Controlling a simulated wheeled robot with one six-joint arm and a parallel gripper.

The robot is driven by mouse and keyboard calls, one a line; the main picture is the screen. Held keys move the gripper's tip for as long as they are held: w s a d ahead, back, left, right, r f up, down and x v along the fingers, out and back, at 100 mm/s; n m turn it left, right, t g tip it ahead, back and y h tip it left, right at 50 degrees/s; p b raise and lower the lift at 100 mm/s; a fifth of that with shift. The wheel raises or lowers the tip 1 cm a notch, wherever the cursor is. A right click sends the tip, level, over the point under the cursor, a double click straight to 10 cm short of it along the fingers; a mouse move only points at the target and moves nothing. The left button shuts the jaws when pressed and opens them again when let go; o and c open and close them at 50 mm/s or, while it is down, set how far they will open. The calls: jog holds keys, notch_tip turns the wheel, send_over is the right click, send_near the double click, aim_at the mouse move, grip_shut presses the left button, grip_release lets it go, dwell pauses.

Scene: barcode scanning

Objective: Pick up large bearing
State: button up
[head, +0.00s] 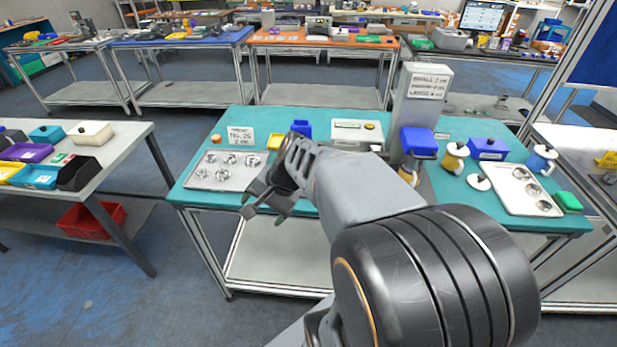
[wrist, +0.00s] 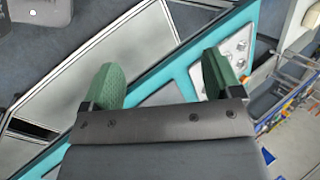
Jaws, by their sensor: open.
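A light metal tray (head: 232,185) lies on the left of the teal table (head: 475,208) with several silver ring-shaped bearings (head: 222,174) in it. Their sizes look close, and I cannot tell which is the large one. My gripper (head: 262,208) is open and empty, tilted over the table's front edge just right of the tray. In the wrist view its green fingers (wrist: 160,80) are spread wide, with nothing between them but the table edge and frame. Part of the tray (wrist: 238,45) shows beside the right finger, which hides some of it.
A second pale tray (head: 508,194) with round parts lies at the table's right. A grey post (head: 422,115) with a size sign, a blue bin (head: 418,141) and a scale-like box (head: 357,133) stand behind my arm. A side table (head: 120,150) with bins stands left.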

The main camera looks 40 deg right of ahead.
jog(key=shift+o, duration=0.6)
jog(key=w+d+f+m+t+y+b, duration=0.1)
jog(key=w+d+f+m, duration=0.3)
jog(key=d+m, duration=0.4)
jog(key=shift+w+d+f+m+t+y+b, duration=0.25)
jog(key=shift+w+m+t+y+b, duration=0.15)
jog(key=shift+t, duration=0.5)
jog(key=d+f+m+t+h, duration=0.1)
jog(key=d+m+t, duration=0.1)
jog(key=d+m, duration=0.2)
jog(key=w+d+f+m+t+h+b, duration=0.1)
jog(key=d+f+m+t, duration=0.1)
jog(key=d+m, duration=0.2)
jog(key=d+f+m+t, duration=0.2)
jog(key=d+m, duration=0.2)
jog(key=d, duration=0.5)
jog(key=shift+w+d+m+h+b, duration=0.1)
jog(key=shift+w+m+h+b, duration=0.05)
jog(key=shift+m+h+b, duration=0.2)
jog(key=shift+m, duration=0.25)
jog(key=x, duration=0.4)
jog(key=d+x, duration=0.1)
jog(key=x, duration=0.1)
jog(key=shift+w+a+f, duration=0.1)
jog(key=shift+w+f, duration=0.1)
jog(key=shift+w, duration=0.1)
jog(key=shift+p+x, duration=0.9)
jog(key=shift+x, duration=2.4)
jog(key=shift+f, duration=0.1)
